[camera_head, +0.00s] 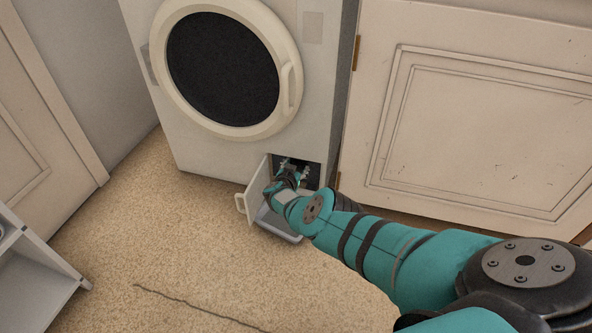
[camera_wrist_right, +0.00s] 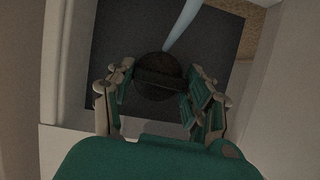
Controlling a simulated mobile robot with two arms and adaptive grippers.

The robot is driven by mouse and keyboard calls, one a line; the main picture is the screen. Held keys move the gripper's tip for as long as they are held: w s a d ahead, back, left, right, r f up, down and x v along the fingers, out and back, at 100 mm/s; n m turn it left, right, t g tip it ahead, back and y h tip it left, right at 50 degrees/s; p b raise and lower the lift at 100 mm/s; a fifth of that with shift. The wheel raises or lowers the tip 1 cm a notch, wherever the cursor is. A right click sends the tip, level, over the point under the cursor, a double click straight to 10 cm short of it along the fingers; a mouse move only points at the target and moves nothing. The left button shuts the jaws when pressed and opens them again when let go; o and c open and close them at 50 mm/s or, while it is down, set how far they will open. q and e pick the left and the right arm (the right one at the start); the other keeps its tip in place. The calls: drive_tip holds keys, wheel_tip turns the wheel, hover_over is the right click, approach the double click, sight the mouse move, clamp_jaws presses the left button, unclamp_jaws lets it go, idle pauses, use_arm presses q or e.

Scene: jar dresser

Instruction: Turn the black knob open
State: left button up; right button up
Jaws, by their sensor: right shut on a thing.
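The black knob (camera_wrist_right: 158,77) sits in a dark recess, seen in the right wrist view. It is round with a raised bar across it. My right gripper (camera_wrist_right: 160,88) has a finger on either side of the knob and is shut on it. In the head view my right gripper (camera_head: 290,174) reaches into the small open compartment at the washing machine's lower right. The knob is hidden there behind my gripper and arm. My left gripper is not in view.
The washing machine (camera_head: 220,150) has its round door shut. The small hatch door (camera_head: 257,187) stands open left of my gripper, and a grey tray (camera_head: 275,228) lies below. A cabinet (camera_head: 480,120) stands close on the right.

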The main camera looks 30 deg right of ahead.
idle(0.5)
drive_tip(key=o, duration=1.2)
